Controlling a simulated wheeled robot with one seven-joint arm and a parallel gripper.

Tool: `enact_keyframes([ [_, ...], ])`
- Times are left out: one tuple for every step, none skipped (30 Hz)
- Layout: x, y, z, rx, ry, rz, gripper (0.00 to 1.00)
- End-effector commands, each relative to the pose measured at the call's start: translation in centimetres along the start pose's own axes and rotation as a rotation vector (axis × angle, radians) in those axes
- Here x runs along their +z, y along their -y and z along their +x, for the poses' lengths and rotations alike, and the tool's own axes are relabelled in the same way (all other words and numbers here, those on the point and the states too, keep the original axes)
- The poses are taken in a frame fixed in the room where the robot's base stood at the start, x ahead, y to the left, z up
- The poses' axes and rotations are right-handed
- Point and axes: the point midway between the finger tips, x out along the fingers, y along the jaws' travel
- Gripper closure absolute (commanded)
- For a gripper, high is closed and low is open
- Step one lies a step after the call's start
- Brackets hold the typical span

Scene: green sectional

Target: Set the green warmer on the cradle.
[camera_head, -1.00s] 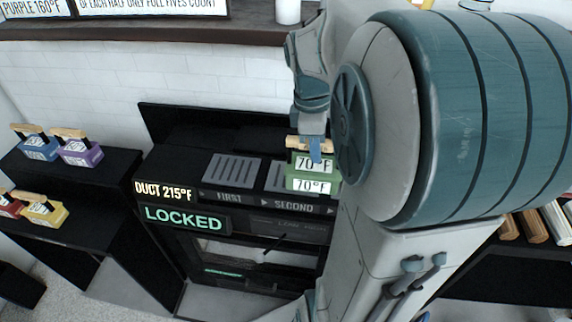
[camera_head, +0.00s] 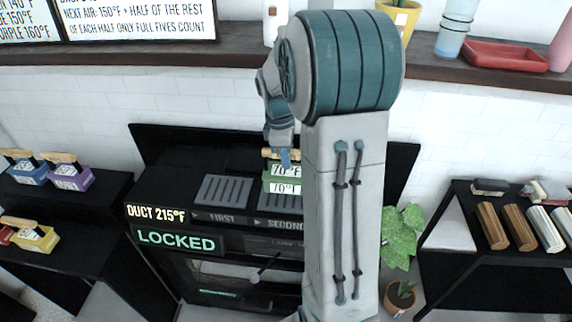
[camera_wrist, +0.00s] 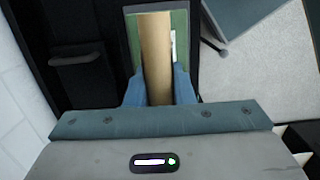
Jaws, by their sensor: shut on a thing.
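The green warmer (camera_head: 281,179), with "70°F" labels and a wooden handle, shows in the head view at the black station. My gripper (camera_head: 285,155) is shut on its handle from above. In the wrist view the wooden handle (camera_wrist: 156,60) lies between my blue fingers (camera_wrist: 158,92), with the green body around it. Two grey slotted plates sit on the station top, one above the word FIRST (camera_head: 223,189) and one above SECOND (camera_head: 272,203). The warmer overlaps the back of the SECOND plate in the picture; I cannot tell whether they touch. My arm hides the station further right.
The station front shows "DUCT 215°F" and LOCKED (camera_head: 177,240). Blue, purple and yellow warmers (camera_head: 35,236) stand on black stands at left. A black shelf with colored bars (camera_head: 520,227) and a potted plant (camera_head: 399,240) are at right. A dark ledge (camera_head: 420,53) runs above.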

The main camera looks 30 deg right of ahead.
Motion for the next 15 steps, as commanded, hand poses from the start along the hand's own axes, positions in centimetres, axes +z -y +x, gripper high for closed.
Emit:
enact_keyframes([
  [-0.1,-0.3,0.0,0.001,0.0,0.0,1.0],
  [-0.2,-0.3,0.1,0.001,0.0,0.0,1.0],
  [-0.2,-0.4,0.2,0.001,0.0,0.0,1.0],
  [-0.3,-0.4,0.3,0.001,0.0,0.0,1.0],
  [-0.3,-0.4,0.5,0.0,0.0,0.0,1.0],
  [-0.3,-0.4,0.9,-0.001,0.001,0.0,1.0],
  [-0.4,-0.4,1.3,-0.001,0.0,0.0,1.0],
  [-0.4,-0.4,1.7,-0.002,0.001,0.0,1.0],
  [-0.5,-0.3,2.3,-0.002,0.001,0.001,1.0],
  [-0.5,-0.4,2.7,-0.002,0.0,0.001,1.0],
  [-0.6,-0.4,3.0,-0.002,0.001,0.001,1.0],
  [-0.6,-0.4,3.5,-0.001,0.0,0.001,1.0],
  [-0.7,-0.4,3.7,-0.001,0.0,0.001,1.0],
  [-0.7,-0.4,3.9,0.0,0.0,0.0,1.0],
  [-0.7,-0.4,4.0,0.001,0.0,0.0,1.0],
])
